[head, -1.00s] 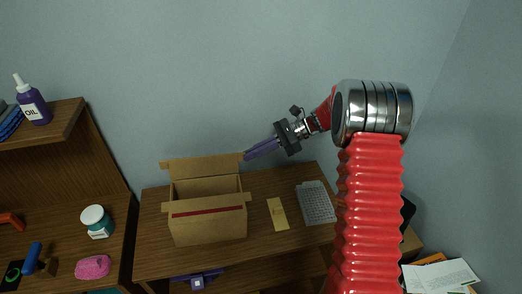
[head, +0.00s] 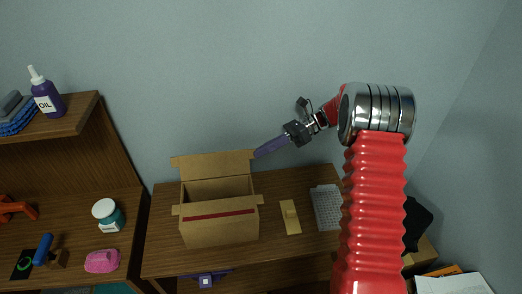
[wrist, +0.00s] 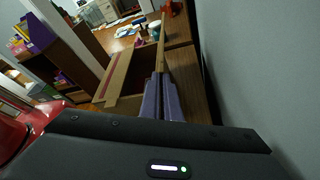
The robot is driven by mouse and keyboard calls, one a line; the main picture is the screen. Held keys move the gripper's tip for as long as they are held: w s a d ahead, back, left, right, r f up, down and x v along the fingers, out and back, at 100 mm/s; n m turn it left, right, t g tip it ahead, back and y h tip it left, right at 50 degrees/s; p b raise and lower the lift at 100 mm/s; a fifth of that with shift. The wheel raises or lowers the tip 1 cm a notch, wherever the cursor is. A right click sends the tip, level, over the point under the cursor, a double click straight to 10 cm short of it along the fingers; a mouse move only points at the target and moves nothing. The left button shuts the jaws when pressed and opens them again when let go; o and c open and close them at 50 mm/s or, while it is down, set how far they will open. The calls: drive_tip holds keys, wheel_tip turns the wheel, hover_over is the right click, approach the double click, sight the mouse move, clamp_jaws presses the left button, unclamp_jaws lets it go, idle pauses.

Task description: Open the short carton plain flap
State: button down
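The short carton (head: 218,226) is an open brown cardboard box on the desk, with a red stripe along its front. Its plain flap (head: 213,164) stands up at the back, tilted away from the opening. My gripper (head: 257,153) comes in from the right, its purple fingers closed together and their tips at the flap's right end. In the wrist view, the fingertips (wrist: 160,76) meet the near end of the flap (wrist: 160,47), seen edge-on. I cannot tell whether the flap is between them or just beside them. The striped side (wrist: 119,77) shows to the left.
The desk (head: 160,258) also holds a yellowish flat piece (head: 290,217) and a keyboard-like grey item (head: 327,207) right of the carton. The wall is close behind the desk.

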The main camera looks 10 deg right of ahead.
drive_tip(key=shift+d+f, duration=0.1)
drive_tip(key=c, duration=2)
unclamp_jaws()
drive_tip(key=shift+r, duration=0.2)
wheel_tip(320, 180, up, 10)
drive_tip(key=shift+f, duration=0.15)
